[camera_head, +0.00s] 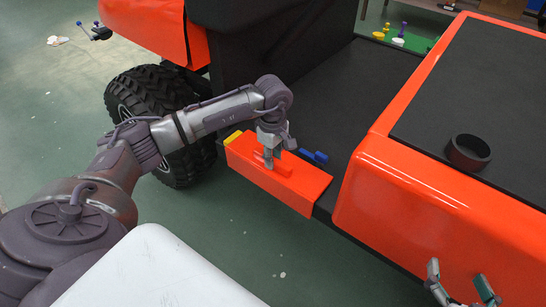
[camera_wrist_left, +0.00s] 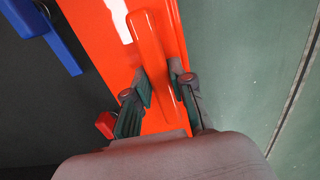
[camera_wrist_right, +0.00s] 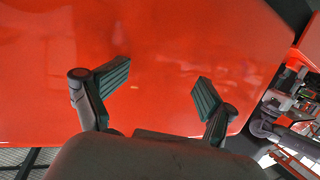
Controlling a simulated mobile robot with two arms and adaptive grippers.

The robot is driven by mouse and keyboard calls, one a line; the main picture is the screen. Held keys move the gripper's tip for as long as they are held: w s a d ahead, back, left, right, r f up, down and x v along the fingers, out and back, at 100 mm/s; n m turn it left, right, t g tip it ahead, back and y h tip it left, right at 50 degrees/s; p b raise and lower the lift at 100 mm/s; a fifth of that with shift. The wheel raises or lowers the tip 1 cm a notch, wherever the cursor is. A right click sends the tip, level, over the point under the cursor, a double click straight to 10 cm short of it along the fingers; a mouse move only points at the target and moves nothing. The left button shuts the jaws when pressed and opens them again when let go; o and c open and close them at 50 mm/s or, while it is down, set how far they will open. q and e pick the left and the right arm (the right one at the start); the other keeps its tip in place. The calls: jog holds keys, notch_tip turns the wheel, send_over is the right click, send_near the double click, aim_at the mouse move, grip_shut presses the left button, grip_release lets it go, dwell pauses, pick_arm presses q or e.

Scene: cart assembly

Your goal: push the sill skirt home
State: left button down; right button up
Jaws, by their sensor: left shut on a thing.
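The sill skirt (camera_head: 300,190) is an orange-red box-like panel at the edge of the cart's black floor, between the wheel and the orange body on the right. A raised orange handle bar stands on its top; it also shows in the left wrist view (camera_wrist_left: 147,45). My left gripper (camera_head: 270,160) points down over the skirt, its fingers shut on either side of the handle. Whether the skirt is fully seated cannot be told. My right gripper (camera_head: 462,290) is open and empty at the bottom right, in front of the orange body. It also shows open in the right wrist view (camera_wrist_right: 158,85).
A blue lever (camera_head: 313,156) lies on the black floor (camera_head: 335,100) beside the skirt, and a yellow piece (camera_head: 233,138) sits at its left end. A black ring (camera_head: 468,152) rests on the right body's top. A black wheel (camera_head: 150,95) stands left. Green floor is clear in front.

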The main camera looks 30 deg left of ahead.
aim_at(467, 251)
pick_arm(q)
jog(key=shift+f+b, duration=0.4)
jog(key=shift+f, duration=0.1)
pick_arm(e)
jog(key=shift+w+a+r+t+y, duration=0.15)
jog(key=shift+r+t, duration=0.3)
jog(key=shift+r, duration=0.25)
jog(key=shift+w+a+r+t+y, duration=0.1)
jog(key=shift+w+r+t, duration=0.1)
jog(key=shift+r+t, duration=0.35)
jog(key=shift+w+a+r+t+y, duration=0.15)
jog(key=shift+r+t, duration=0.15)
jog(key=shift+r, duration=0.5)
jog(key=shift+r, duration=0.1)
pick_arm(q)
jog(key=c, duration=0.9)
grip_release()
jog(key=shift+f, duration=0.1)
pick_arm(e)
jog(key=shift+w, duration=0.1)
pick_arm(q)
jog(key=shift+r, duration=4.05)
jog(key=shift+r, duration=0.1)
